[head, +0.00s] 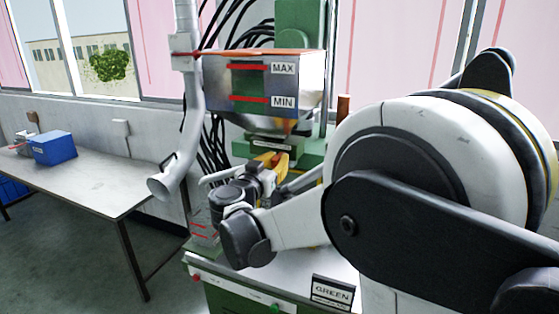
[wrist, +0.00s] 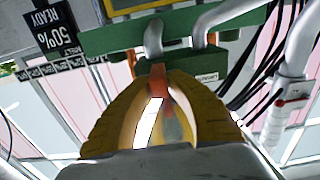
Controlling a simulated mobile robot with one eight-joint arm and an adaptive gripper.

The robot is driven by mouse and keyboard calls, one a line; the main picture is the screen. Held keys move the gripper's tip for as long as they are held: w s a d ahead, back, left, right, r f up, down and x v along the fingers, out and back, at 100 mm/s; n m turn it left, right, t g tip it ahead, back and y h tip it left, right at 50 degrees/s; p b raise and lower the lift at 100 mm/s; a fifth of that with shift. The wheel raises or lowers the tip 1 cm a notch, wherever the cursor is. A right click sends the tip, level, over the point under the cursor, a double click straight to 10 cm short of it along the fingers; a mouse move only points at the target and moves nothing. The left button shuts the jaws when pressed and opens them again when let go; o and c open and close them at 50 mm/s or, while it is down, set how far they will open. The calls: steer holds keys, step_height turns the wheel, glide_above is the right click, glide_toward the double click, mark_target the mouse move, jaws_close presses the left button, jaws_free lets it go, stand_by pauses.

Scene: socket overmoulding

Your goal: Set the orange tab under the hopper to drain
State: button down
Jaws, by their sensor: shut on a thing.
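The hopper (head: 312,85) is a metal box with red MAX and MIN marks and a greenish window, on the green machine. My gripper (head: 281,158) has yellow fingers and reaches up beneath it. In the wrist view my gripper (wrist: 161,76) has its fingertips close together on the orange tab (wrist: 159,84), just below a green block. The tab's upper part is between the fingertips, and part of it hangs into the gap between the fingers. The fingers partly hide it. I cannot tell which setting it is at.
A grey pipe (head: 191,120) hangs left of the hopper, close to my wrist. Black cables (wrist: 262,62) and grey pipes (wrist: 295,60) run near the gripper. A table (head: 95,182) with a blue box (head: 53,148) stands at left. A GREEN sign (head: 332,292) is on the machine's front.

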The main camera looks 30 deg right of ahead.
steer(key=w+a, duration=0.1)
steer(key=w, duration=0.1)
steer(key=w+a, duration=0.3)
steer(key=w, duration=0.1)
steer(key=shift+a, duration=0.35)
steer(key=shift+w, duration=0.1)
steer(key=c, duration=1.5)
jaws_free()
steer(key=shift+c, duration=0.2)
steer(key=shift+o, duration=1)
steer(key=shift+w+a, duration=0.1)
steer(key=shift+w, duration=0.05)
steer(key=v, duration=1.2)
